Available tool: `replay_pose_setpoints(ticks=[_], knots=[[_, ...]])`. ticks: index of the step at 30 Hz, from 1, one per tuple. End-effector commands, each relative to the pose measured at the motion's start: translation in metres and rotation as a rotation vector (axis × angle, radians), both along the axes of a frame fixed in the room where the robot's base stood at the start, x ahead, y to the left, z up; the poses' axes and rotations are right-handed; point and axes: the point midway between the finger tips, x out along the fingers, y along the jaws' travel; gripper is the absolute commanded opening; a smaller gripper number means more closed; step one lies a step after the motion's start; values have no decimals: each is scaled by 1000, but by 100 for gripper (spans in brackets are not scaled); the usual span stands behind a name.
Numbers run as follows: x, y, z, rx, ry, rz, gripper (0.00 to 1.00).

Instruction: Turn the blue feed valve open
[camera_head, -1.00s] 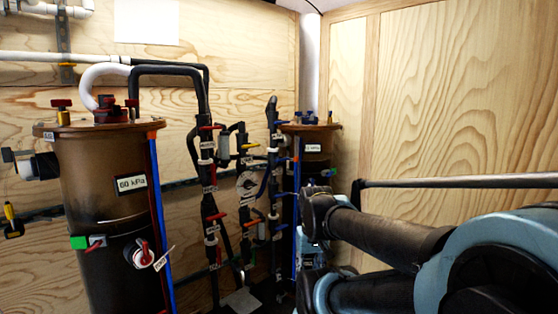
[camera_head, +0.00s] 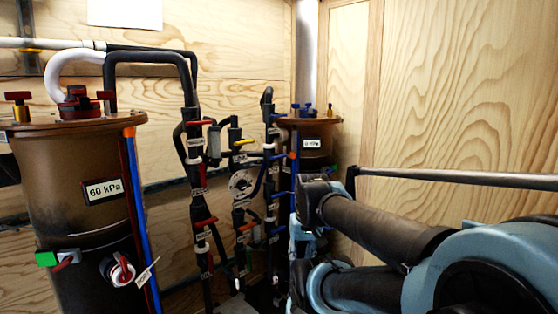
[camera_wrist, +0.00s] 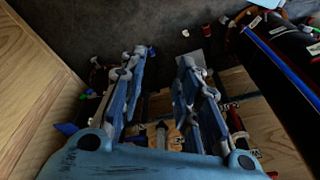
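Several small blue valve handles sit on the dark vertical pipes in the head view, one at the upper part (camera_head: 278,157), another blue handle (camera_head: 281,193) below it and a lower blue handle (camera_head: 279,229). I cannot tell which one is the feed valve. My gripper (camera_wrist: 162,58) shows in the wrist view with its two blue-grey fingers spread apart and nothing seen between the tips. In the head view my arm covers the lower right, and the gripper cannot be made out clearly there. No contact between gripper and a valve shows.
A large brown tank (camera_head: 70,180) marked 60 kPa stands at left, with a smaller brown tank (camera_head: 312,135) behind the pipes. Red handles (camera_head: 205,221) sit on neighbouring pipes. A grey rail (camera_head: 460,180) runs along the right wooden wall (camera_head: 460,80). The wrist view shows dark floor (camera_wrist: 150,20).

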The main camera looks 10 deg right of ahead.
Motion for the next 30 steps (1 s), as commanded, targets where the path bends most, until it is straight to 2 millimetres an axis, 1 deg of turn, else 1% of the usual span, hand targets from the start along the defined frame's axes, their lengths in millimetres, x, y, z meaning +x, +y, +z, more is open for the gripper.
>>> replay_pose_setpoints(ticks=[5,8,12,16,19,23,26,30], knots=[[27,18,22,134,23,-61,30],[46,29,36,230,35,-99,30],[77,40,56,364,44,-148,30],[109,45,75,487,45,-188,30],[135,46,90,582,39,-216,30],[169,41,109,706,27,-247,30],[196,33,123,801,12,-269,30],[232,16,142,931,-16,-292,30]])
